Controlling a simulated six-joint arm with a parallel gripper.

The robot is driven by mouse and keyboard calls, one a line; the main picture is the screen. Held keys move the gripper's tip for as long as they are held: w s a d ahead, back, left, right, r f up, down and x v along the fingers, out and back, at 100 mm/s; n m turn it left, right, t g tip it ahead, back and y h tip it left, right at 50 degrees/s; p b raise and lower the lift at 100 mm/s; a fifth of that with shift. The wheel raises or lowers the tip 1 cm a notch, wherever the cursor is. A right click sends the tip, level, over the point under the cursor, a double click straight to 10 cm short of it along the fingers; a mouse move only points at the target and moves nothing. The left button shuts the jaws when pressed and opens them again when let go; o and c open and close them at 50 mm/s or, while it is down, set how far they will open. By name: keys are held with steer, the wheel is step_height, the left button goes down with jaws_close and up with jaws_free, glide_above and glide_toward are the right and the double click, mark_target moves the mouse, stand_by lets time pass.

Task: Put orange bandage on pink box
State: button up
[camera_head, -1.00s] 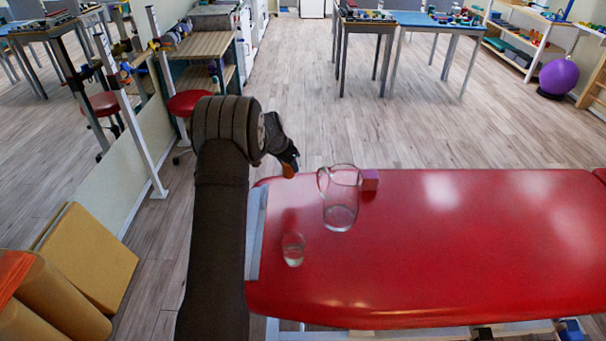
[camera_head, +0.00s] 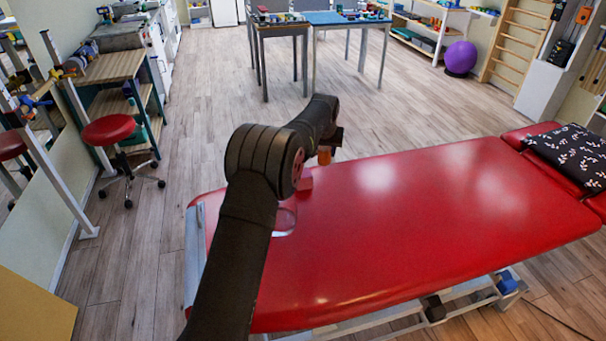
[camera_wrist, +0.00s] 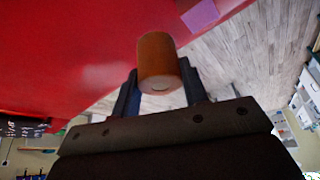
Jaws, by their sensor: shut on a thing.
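The orange bandage (camera_wrist: 158,58) is a short roll held between the two fingers of my gripper (camera_wrist: 160,90) in the wrist view. In the head view the bandage (camera_head: 324,155) hangs at the end of my gripper (camera_head: 328,147), above the far edge of the red treatment table. The pink box (camera_head: 305,179) stands on the table near its far left part, partly hidden by my arm. In the wrist view the pink box (camera_wrist: 201,15) shows at the top, apart from the bandage and to its right.
The red table (camera_head: 400,215) is largely bare to the right. A patterned dark pillow (camera_head: 570,153) lies at the table's right end. A red stool (camera_head: 108,130) stands on the floor at left.

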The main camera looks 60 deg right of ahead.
steer(key=shift+s+d+r, duration=0.15)
steer(key=shift+s+d, duration=0.15)
steer(key=shift+s, duration=0.35)
steer(key=shift+w+d, duration=0.1)
steer(key=w+f, duration=0.2)
steer(key=w, duration=0.1)
steer(key=w+d+f, duration=0.1)
steer(key=w+f, duration=0.1)
steer(key=w, duration=0.2)
steer(key=w+d+f, duration=0.1)
steer(key=w+f, duration=0.1)
steer(key=w, duration=0.1)
steer(key=shift+w+f, duration=0.35)
steer(key=shift+f, duration=2.1)
steer(key=shift+f, duration=0.15)
steer(key=o, duration=1)
steer(key=shift+c, duration=0.2)
steer(key=v, duration=1.2)
